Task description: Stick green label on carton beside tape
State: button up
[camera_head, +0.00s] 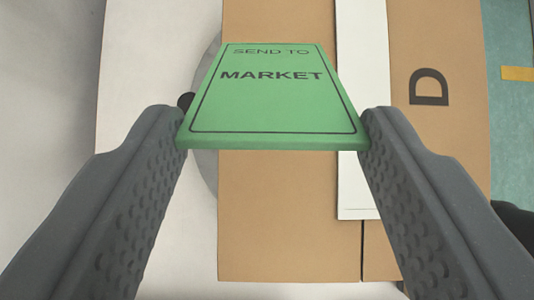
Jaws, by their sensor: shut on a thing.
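My gripper (273,132) is shut on the green label (270,100), with one finger at each side edge. The label reads "SEND TO MARKET" inside a black border and tilts away from the camera. Behind it is the brown carton (290,215), with a black letter "D" on its right part. A white strip of tape (360,60) runs along the carton, to the right of the label in the picture. The label covers part of the carton and the tape's left edge. I cannot tell whether the label touches the carton.
A pale surface (155,60) lies left of the carton, with a round grey thing (204,175) partly hidden behind the label. A teal surface with a yellow mark (517,73) is at the right. A dark thing (515,222) shows at the right edge.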

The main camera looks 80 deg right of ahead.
jog(key=shift+f+b, duration=0.3)
jog(key=shift+f, duration=2.95)
jog(key=o, duration=1.5)
jog(key=shift+a+r, duration=0.1)
jog(key=v, duration=0.7)
jog(key=shift+p, duration=0.35)
jog(key=shift+a+r, duration=0.1)
jog(key=shift+r, duration=0.1)
